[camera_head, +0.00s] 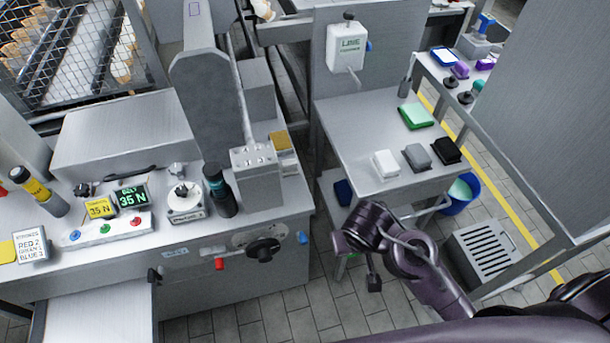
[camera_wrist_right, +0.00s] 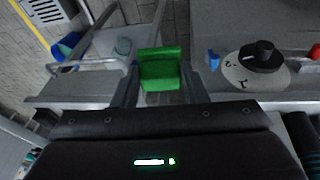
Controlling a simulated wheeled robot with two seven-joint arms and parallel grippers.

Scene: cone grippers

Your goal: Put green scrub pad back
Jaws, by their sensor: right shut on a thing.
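My right gripper (camera_wrist_right: 161,88) is shut on a green scrub pad (camera_wrist_right: 161,70), which sits between its two fingers in the right wrist view. In the head view the right gripper (camera_head: 348,245) is low in front of the grey side table (camera_head: 345,135), and only a sliver of green (camera_head: 341,266) shows beneath it. On the side table lie a white pad (camera_head: 385,163), a grey pad (camera_head: 417,155) and a black pad (camera_head: 447,150) in a row near the front edge. A green and white folded piece (camera_head: 416,116) lies farther back. My left gripper is out of view.
A machine bench (camera_head: 190,235) with a dial and black knob (camera_head: 263,248) stands left of the gripper. A white line dispenser (camera_head: 346,48) hangs on the panel behind the side table. A blue bucket (camera_head: 461,200) and a slotted grey crate (camera_head: 487,250) stand on the floor at right.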

